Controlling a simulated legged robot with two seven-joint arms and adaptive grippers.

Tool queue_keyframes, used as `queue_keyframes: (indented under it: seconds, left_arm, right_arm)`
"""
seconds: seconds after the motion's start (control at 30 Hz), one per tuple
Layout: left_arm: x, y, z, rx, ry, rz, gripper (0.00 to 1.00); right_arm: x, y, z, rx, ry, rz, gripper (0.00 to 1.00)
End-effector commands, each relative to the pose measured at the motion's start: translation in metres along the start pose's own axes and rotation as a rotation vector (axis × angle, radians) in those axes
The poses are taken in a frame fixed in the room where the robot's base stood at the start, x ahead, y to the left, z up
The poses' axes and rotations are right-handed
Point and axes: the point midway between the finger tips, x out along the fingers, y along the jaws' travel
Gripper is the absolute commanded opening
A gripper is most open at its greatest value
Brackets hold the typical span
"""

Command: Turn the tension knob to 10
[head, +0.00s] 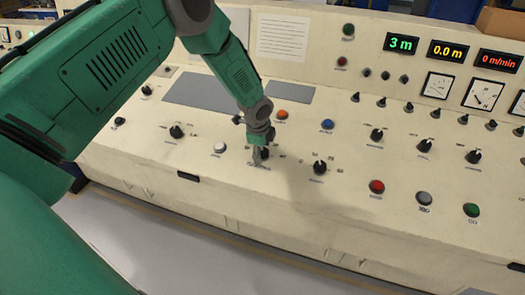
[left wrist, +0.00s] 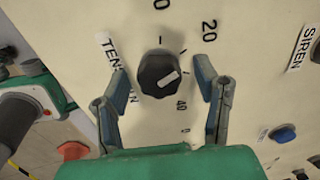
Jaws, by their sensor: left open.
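In the head view, my left gripper (head: 260,155) points down at the panel and partly hides the knob.
The cream panel (head: 330,220) carries several other controls. Another black knob (head: 320,167) is to the right, a white button (head: 219,147) to the left, and orange (head: 282,114) and blue (head: 328,124) buttons behind. Digital displays (head: 447,50) are at the back right.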

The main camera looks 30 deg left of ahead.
Motion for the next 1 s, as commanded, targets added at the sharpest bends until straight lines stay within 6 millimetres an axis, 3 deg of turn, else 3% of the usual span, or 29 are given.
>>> queue_keyframes:
  seconds: [0.37, 0.5, 1.0]
  left_arm:
    - [0.0056, 0.0, -0.0006, 0.0, -0.001, -0.001, 0.56]
    - [0.0058, -0.0001, -0.0002, 0.0, 0.0, 0.0, 0.07]
    - [0.0061, -0.001, -0.0002, -0.09, 0.0, -0.003, 0.07]
  right_arm:
    - [-0.0005, 0.0, 0.0, 0.0, 0.0, 0.0, 0.4]
    - [-0.0004, 0.0, 0.0, 0.0, 0.0, 0.0, 0.4]
    - [0.0033, 0.0, 0.0001, 0.0, 0.0, 0.0, 0.4]
